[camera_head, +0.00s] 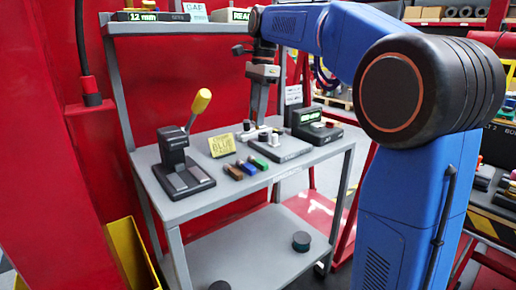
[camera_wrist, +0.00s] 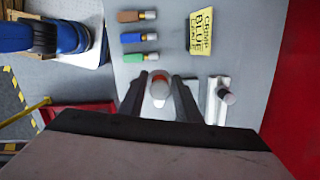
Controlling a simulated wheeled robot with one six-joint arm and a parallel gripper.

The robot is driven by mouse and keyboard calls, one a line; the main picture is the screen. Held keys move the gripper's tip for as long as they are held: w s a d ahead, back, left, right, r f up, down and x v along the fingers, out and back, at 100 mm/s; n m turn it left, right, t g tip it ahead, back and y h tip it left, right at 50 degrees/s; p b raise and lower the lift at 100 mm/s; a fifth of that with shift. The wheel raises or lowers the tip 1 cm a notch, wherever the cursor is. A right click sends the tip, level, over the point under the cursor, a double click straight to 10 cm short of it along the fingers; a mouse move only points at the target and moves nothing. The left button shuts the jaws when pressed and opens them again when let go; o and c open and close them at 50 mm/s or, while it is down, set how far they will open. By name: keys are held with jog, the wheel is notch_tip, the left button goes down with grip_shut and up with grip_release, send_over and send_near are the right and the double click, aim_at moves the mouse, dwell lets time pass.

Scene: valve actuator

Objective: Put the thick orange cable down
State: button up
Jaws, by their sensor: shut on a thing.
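My gripper (camera_wrist: 160,80) is shut on a round, pale piece with an orange-red end (camera_wrist: 159,88), which I take to be the thick orange cable. It points along the view, so its length is hidden. In the head view my gripper (camera_head: 259,105) points down over the back of the grey bench (camera_head: 205,205). I cannot tell whether the held piece touches anything. Brown (camera_wrist: 136,16), blue (camera_wrist: 138,38) and green (camera_wrist: 139,57) cable pieces with metal ends lie in a row on the bench, apart from my gripper.
A yellow card (camera_head: 222,145) stands behind the cable pieces. A black lever press (camera_head: 178,165) with a yellow handle is at left. A grey fixture (camera_head: 283,148) with pale pegs and a box with a green display (camera_head: 310,117) are at right. The front of the bench is clear.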

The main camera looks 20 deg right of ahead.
jog(key=shift+f, duration=4.8)
jog(key=shift+f, duration=0.1)
jog(key=o, duration=1.2)
jog(key=shift+c, duration=0.2)
jog(key=r, duration=0.3)
jog(key=d+r, duration=0.1)
jog(key=r, duration=0.7)
jog(key=shift+w+d+r, duration=0.1)
jog(key=shift+d+r, duration=0.05)
jog(key=shift+r, duration=0.4)
